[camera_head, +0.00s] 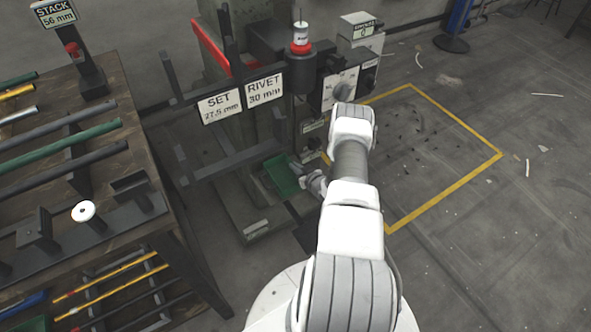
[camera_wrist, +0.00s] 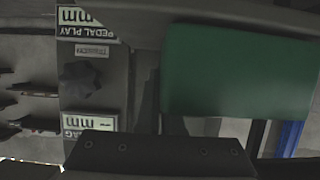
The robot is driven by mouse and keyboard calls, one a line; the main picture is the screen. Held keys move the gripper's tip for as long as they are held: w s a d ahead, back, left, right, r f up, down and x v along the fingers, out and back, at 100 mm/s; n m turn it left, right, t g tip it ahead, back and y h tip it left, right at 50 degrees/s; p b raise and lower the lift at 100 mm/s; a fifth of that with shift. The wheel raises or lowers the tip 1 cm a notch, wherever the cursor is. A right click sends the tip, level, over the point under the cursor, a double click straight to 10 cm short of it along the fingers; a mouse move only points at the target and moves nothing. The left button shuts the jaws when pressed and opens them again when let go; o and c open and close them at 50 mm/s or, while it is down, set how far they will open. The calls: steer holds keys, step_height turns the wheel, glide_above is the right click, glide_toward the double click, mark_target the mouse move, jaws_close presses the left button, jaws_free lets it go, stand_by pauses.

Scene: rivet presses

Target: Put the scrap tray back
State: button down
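The scrap tray, which I take to be the green tray (camera_head: 283,175), sits low at the foot of the rivet press (camera_head: 290,60), just left of my gripper. In the wrist view, a flat green surface (camera_wrist: 238,70), probably the same tray, fills the upper right. My gripper (camera_head: 313,183) is beside the tray's right side in the head view, largely hidden by my arm. A dark plate with screws, probably part of my gripper (camera_wrist: 160,150), crosses the bottom of the wrist view. Its fingertips do not show clearly, and I cannot tell whether it touches the tray.
A wooden rack (camera_head: 125,165) with several bars stands at the left. Set and rivet signs (camera_head: 243,97) hang on the press. A yellow floor outline (camera_head: 446,118) lies at the right, with open floor beyond. The wrist view shows a knob (camera_wrist: 80,81) beside upside-down labels.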

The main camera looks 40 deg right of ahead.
steer(key=shift+f, duration=0.15)
steer(key=c, duration=1.1)
jaws_free()
steer(key=shift+o, duration=0.2)
steer(key=shift+s+r+p, duration=0.3)
steer(key=shift+r+p, duration=0.05)
steer(key=shift+r, duration=0.05)
steer(key=p+v, duration=0.3)
steer(key=v, duration=0.8)
steer(key=shift+s, duration=0.2)
